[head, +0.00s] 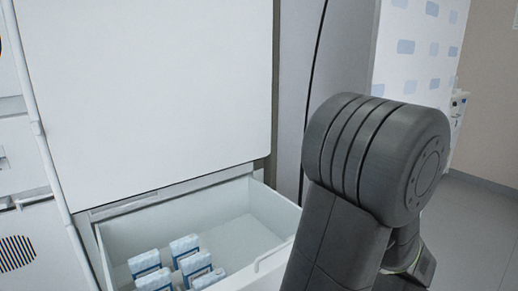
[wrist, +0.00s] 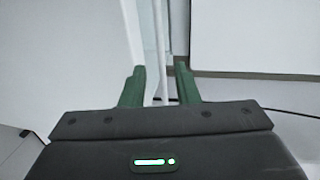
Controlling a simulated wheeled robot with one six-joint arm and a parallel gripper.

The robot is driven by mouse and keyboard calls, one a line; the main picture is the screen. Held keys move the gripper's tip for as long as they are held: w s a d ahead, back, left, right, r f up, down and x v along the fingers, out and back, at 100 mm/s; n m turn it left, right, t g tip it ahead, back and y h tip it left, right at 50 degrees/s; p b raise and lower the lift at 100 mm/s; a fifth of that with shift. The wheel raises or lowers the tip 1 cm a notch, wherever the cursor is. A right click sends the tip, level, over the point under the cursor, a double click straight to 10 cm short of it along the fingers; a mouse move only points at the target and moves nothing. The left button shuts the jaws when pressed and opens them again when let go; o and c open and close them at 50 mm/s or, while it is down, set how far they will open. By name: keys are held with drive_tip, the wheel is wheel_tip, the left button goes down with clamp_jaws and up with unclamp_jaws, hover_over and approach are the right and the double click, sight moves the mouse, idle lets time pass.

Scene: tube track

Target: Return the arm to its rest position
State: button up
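My arm (head: 375,170) is dark grey and fills the right of the head view, with its joint bent near the open drawer. My gripper (wrist: 160,85) shows in the wrist view with two green fingers apart and nothing held between them. Its fingertips do not show in the head view. A thin white vertical post (wrist: 161,45) stands behind the gap between the fingers.
An open white drawer (head: 272,262) holds several small blue-and-white boxes (head: 184,249). A large white cabinet panel (head: 150,85) rises above it. A black cable (head: 313,70) runs down behind my arm. Grey floor (head: 480,225) is clear at the right.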

sight(292, 242)
drive_tip(key=b+x, duration=0.1)
drive_tip(key=x, duration=0.8)
drive_tip(key=shift+w+a, duration=0.2)
